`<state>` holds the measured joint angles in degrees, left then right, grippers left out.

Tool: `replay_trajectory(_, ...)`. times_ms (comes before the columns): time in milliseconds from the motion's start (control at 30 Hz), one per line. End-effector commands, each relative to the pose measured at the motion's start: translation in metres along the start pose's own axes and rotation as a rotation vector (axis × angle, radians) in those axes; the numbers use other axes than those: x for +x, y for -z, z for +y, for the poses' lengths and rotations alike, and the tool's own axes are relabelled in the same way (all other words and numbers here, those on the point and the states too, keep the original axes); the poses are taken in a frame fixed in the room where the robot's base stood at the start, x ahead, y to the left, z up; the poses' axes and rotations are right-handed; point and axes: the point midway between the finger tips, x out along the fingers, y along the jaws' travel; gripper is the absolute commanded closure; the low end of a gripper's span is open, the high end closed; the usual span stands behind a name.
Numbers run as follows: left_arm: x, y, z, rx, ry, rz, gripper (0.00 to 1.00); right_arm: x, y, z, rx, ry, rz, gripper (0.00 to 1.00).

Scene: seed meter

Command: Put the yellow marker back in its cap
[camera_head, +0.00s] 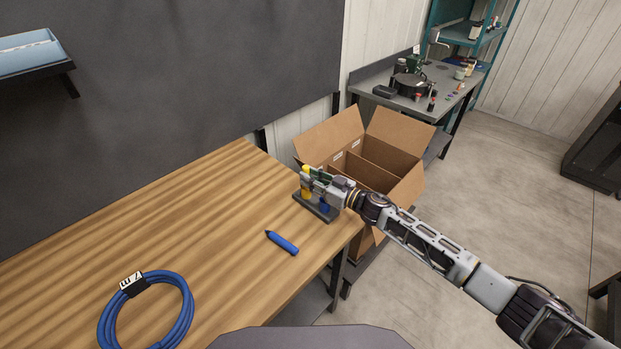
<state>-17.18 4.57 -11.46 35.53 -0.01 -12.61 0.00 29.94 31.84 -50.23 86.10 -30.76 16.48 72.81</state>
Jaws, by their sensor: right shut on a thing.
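My right gripper (311,176) is over a small dark cap stand (316,212) near the right edge of the wooden table. It is shut on the yellow marker (305,168), whose yellow end shows at the fingertips; the rest is mostly hidden by the fingers. Below it, a yellow piece (306,193), which looks like the yellow cap, is on the stand. I cannot tell whether marker and cap touch. A blue piece (325,208) is also on the stand, and something green (318,171) shows behind the fingers. My left gripper is not in view.
A blue marker (282,242) lies on the wooden table (190,230) in front of the stand. A coiled blue cable (187,309) lies at the lower left. An open cardboard box (405,190) stands beyond the table's right edge. The table's middle is clear.

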Motion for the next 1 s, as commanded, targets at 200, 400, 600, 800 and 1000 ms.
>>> replay_trajectory(200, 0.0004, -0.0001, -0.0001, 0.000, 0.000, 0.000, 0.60, -0.0003, -0.0024, -0.0002, 0.001, 0.000, -0.002, 1.00)
replay_trajectory(400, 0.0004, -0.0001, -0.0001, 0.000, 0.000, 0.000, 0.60, -0.0004, -0.0028, -0.0002, 0.001, -0.001, -0.003, 0.67)
replay_trajectory(600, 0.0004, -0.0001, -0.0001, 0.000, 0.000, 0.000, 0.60, -0.0003, -0.0021, 0.0000, 0.001, -0.001, -0.002, 0.55)
replay_trajectory(800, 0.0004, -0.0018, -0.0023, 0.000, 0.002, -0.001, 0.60, -0.0004, -0.0019, 0.0001, 0.000, -0.001, -0.002, 0.55)
replay_trajectory(1000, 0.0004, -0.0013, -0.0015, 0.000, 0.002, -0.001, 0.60, -0.0045, -0.0023, 0.0005, 0.000, -0.001, -0.002, 0.55)
